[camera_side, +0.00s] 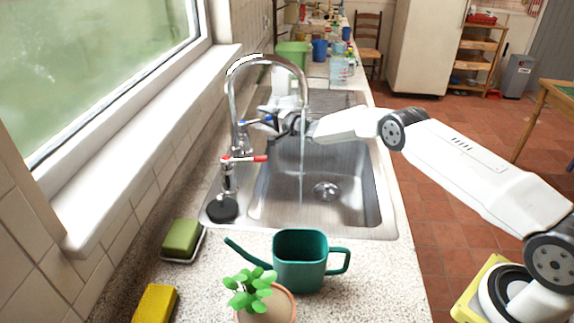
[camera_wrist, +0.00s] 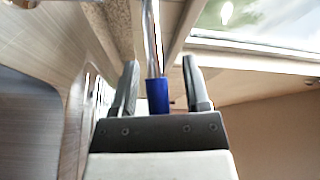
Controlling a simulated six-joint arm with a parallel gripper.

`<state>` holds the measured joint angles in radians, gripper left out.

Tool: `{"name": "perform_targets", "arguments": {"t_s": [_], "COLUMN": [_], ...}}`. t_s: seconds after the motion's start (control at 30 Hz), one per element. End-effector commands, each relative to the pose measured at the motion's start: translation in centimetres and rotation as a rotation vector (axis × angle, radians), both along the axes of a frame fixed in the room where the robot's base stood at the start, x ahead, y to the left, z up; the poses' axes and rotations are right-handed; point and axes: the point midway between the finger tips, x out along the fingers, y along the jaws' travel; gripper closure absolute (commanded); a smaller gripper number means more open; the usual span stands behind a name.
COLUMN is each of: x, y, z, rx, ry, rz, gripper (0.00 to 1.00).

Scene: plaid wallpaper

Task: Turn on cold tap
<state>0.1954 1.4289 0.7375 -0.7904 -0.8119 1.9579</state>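The cold tap's blue-tipped lever (camera_side: 256,121) sticks out to the right from the chrome faucet, above the sink. In the wrist view its blue end (camera_wrist: 158,95) lies between my two fingers, with a gap on each side. My gripper (camera_side: 279,122) is open around the lever's end; it also shows in the wrist view (camera_wrist: 160,85). The red-tipped lever (camera_side: 246,158) is nearer the camera. The arched chrome spout (camera_side: 266,60) stands above, and a thin pale stream of water (camera_side: 302,150) appears to fall from it into the sink (camera_side: 345,212).
A green watering can (camera_side: 300,262) and a potted plant (camera_side: 262,300) stand on the near counter. A green sponge (camera_side: 182,238) and a yellow sponge (camera_side: 155,303) lie at left. The window wall (camera_side: 105,215) borders the left side. Bottles and buckets (camera_side: 291,54) stand behind the sink.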

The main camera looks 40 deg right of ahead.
Motion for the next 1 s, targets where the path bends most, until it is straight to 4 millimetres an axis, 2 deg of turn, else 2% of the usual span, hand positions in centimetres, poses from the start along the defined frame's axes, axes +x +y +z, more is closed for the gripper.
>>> {"name": "perform_targets", "arguments": {"t_s": [0.57, 1.0], "x": [-0.7, -3.3], "y": [-0.4, -1.3], "z": [-0.1, -0.2], "rx": [0.0, 0.001], "ry": [0.003, 0.002], "rz": [-0.002, -0.002], "gripper": [0.4, 0.4]}}
